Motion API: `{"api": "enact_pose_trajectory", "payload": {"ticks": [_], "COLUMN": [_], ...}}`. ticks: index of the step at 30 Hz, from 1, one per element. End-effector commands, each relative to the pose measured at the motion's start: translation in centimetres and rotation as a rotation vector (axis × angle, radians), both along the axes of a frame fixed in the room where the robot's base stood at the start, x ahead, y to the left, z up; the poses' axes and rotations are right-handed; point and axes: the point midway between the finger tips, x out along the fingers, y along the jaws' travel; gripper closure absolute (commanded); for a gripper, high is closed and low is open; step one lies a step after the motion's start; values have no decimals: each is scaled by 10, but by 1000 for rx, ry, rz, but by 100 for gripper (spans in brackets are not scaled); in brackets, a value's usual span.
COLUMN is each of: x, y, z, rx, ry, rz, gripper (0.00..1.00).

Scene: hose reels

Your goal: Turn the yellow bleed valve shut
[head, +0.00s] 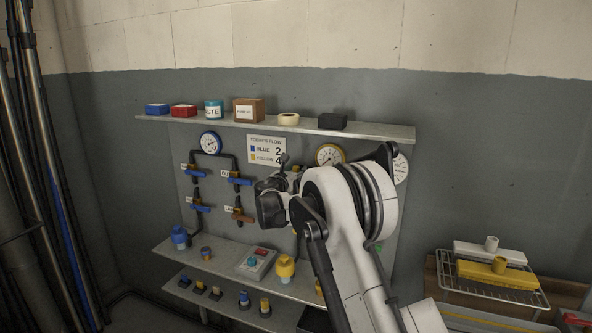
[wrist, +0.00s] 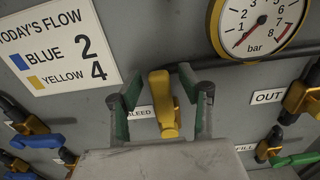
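The yellow bleed valve (wrist: 163,103) shows in the wrist view, its handle running up and down the picture. A partly hidden label ending in "LEED" (wrist: 140,112) is beside it on the grey panel. My gripper (wrist: 164,98) is open, with one green-padded finger on each side of the handle. Gaps show between the handle and both fingers, and I see no contact. How deep the fingers reach past the handle I cannot tell. In the head view my gripper (head: 284,168) is at the panel, and my arm hides most of the valve.
A pressure gauge (wrist: 262,22) is above right. Valves labelled OUT (wrist: 304,98) and FILL (wrist: 272,146) are to the right, and blue-handled valves (wrist: 38,140) to the left. A flow sign (wrist: 62,50) reads blue 2, yellow 4. A shelf (head: 375,130) with boxes overhangs the panel.

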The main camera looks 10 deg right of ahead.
Motion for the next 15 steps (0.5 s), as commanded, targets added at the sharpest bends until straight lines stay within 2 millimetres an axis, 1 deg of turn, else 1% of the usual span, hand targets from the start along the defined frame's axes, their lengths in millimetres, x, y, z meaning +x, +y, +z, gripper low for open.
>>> {"api": "enact_pose_trajectory", "payload": {"ticks": [8,11,15], "x": [1,1,1], "y": [-1,-1,0], "z": [0,0,0], "rx": [0,0,0], "ry": [0,0,0], "rz": [0,0,0], "gripper": [62,74,93]}}
